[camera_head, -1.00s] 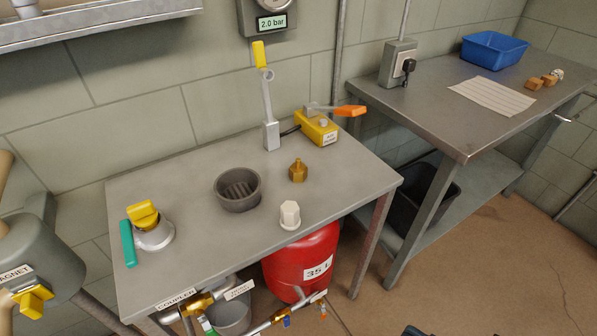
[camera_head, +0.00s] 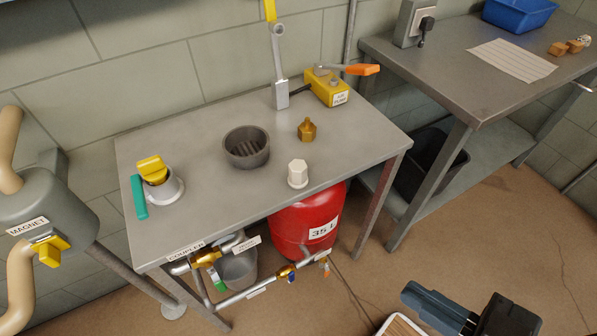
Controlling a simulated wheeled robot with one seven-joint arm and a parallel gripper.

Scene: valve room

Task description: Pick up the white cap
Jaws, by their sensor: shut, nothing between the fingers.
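The white cap (camera_head: 297,174) stands upright near the front right edge of the grey metal table (camera_head: 215,200). It has a faceted top and a wider round base. Nothing touches it. My gripper (camera_head: 418,297) is partly in view at the bottom right, low in front of the table and well apart from the cap. Its fingers are shut and empty. The rest of the arm is cut off by the picture's lower edge.
A dark round bowl (camera_head: 246,147) and a brass fitting (camera_head: 307,130) stand behind the cap. A yellow pump box (camera_head: 327,90) with an orange lever is at the back. A yellow-topped coupler (camera_head: 158,180) and a teal bar (camera_head: 139,197) are at left. A red tank (camera_head: 300,218) sits below.

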